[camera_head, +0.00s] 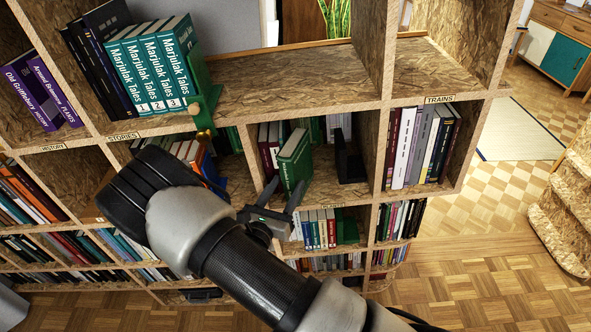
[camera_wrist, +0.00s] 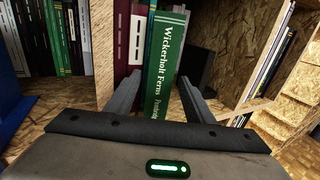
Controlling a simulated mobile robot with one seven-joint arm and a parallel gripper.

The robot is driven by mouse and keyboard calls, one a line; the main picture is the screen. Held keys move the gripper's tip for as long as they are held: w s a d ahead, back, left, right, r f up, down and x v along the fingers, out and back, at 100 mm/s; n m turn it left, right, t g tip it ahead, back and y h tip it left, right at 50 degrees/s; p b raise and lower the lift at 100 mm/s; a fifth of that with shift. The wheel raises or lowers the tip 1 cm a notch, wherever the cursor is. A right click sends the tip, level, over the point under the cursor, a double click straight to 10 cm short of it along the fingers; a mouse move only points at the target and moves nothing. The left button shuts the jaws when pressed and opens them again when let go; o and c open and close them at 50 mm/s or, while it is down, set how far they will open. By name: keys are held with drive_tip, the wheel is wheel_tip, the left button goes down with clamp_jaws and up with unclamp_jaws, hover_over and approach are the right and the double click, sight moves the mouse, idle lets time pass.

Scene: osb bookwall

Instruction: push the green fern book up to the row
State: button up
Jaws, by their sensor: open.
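The green fern book (camera_head: 294,162) stands in the middle shelf compartment, its spine toward me and standing out in front of the row. In the wrist view its spine (camera_wrist: 167,60) reads "Wickerholt Ferns". The row (camera_head: 268,143) of maroon and other books is to its left and behind; a maroon book (camera_wrist: 124,40) shows in the wrist view. My gripper (camera_head: 284,190) is open at the lower front of the book. In the wrist view my fingers (camera_wrist: 159,82) appear either side of the lower spine. I cannot tell whether they touch it. The book's lower end is partly hidden by my gripper.
A black bookend (camera_head: 350,162) stands right of the book, with bare shelf between. An upright panel (camera_head: 374,150) closes the compartment on the right. A green figure (camera_head: 204,100) stands on the ledge above left. Books fill the shelves below.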

drive_tip(key=shift+x, duration=1.05)
drive_tip(key=shift+r, duration=0.1)
clamp_jaws()
drive_tip(key=shift+v, duration=1.55)
drive_tip(key=shift+o, duration=0.7)
unclamp_jaws()
